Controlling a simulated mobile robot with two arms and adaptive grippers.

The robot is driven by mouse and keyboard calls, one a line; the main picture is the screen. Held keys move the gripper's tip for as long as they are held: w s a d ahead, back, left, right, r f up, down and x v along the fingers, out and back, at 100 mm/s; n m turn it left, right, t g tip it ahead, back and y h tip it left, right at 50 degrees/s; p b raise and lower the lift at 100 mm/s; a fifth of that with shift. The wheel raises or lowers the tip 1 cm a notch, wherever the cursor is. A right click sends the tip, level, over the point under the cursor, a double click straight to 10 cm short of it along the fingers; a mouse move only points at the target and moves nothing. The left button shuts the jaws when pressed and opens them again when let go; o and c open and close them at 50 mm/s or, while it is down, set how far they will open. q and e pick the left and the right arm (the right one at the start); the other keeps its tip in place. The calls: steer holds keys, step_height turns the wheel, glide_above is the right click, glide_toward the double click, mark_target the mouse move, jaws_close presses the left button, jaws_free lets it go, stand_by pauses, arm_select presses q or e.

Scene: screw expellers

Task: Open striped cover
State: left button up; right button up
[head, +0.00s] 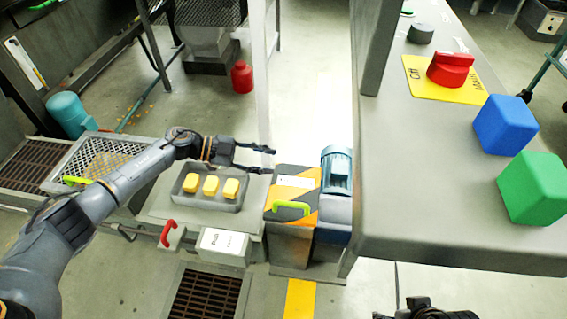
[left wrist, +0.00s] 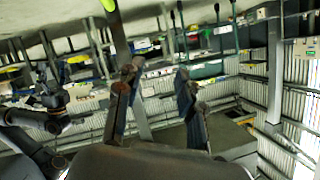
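The striped cover (head: 283,189), in yellow-orange and black, lies on top of a dark box left of a blue motor. A yellow-green handle (head: 290,206) sits on its front part. The cover looks shut. My left gripper (head: 268,160) is open and empty, with its fingers pointing right, behind and left of the cover and apart from it. In the left wrist view the same open gripper (left wrist: 155,92) has nothing between its fingers. My right gripper (head: 425,308) shows only partly at the bottom edge, and its finger state is unclear.
A tray (head: 208,204) with yellow blocks stands left of the cover, below my left arm. A blue motor (head: 336,172) stands right of it. The grey table (head: 415,190) holds a red switch (head: 450,70), a blue cube (head: 505,125) and a green cube (head: 533,188). A pale post (head: 264,80) rises behind.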

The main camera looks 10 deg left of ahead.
arm_select(q)
steer(key=shift+v, duration=1.2)
steer(key=shift+f, duration=0.1)
